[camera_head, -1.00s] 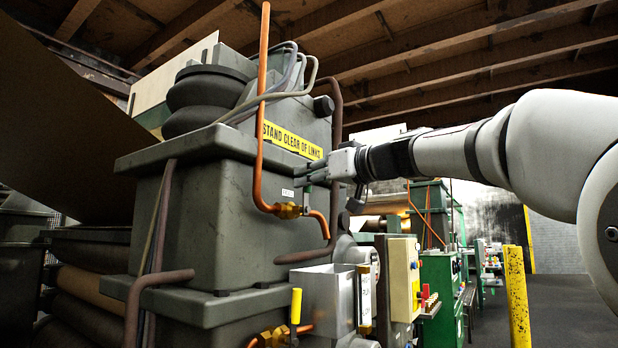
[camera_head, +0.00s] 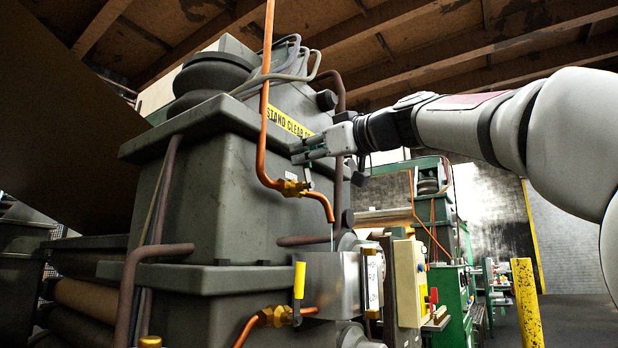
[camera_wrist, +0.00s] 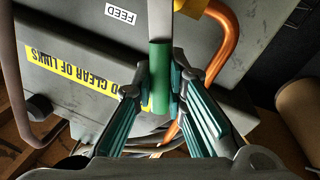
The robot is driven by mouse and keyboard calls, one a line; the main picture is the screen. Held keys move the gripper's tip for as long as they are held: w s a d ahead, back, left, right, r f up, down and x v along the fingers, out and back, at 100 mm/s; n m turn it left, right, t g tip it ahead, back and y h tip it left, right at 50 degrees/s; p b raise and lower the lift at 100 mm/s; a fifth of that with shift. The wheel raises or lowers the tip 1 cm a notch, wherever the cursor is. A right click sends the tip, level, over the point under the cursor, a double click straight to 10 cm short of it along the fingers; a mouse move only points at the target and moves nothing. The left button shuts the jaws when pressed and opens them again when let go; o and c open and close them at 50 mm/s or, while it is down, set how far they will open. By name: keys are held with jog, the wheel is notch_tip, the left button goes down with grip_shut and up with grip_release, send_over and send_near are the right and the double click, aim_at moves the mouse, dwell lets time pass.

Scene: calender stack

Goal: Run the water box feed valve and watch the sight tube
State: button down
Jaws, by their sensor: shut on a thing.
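The feed valve is a brass fitting (camera_head: 294,187) on a copper pipe, high on the grey machine. In the wrist view its brass end (camera_wrist: 190,8) shows at the top, beside a white FEED label (camera_wrist: 120,14). My gripper (camera_head: 303,153) is shut on the valve's green handle (camera_wrist: 159,78), which stands between the fingers (camera_wrist: 160,95). The copper outlet pipe (camera_head: 319,201) bends down over an open-topped metal water box (camera_head: 328,282). A narrow sight tube (camera_head: 373,280) stands on the box's right side. I cannot make out the water level in it.
A second brass valve (camera_head: 275,316) with an upright yellow handle (camera_head: 299,280) sits below, left of the box. A yellow STAND CLEAR OF LINKS sign (camera_head: 288,122) is behind my gripper. A yellow post (camera_head: 527,302) stands right on open floor.

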jog(key=shift+s+a+f+n+y+b, duration=0.2)
jog(key=shift+s+f+n+b, duration=0.15)
jog(key=shift+n+b, duration=0.75)
jog(key=shift+s+a+f+n+y+b, duration=0.25)
jog(key=shift+n+b, duration=0.5)
jog(key=shift+b, duration=0.55)
jog(key=shift+s+a+f+n+y+b, duration=0.15)
jog(key=shift+s+a+f+n+b, duration=0.2)
jog(key=shift+n+b, duration=0.75)
jog(key=shift+s+d+r, duration=0.1)
jog(key=c, duration=1.6)
grip_release()
jog(key=v, duration=1.2)
dwell(1.2)
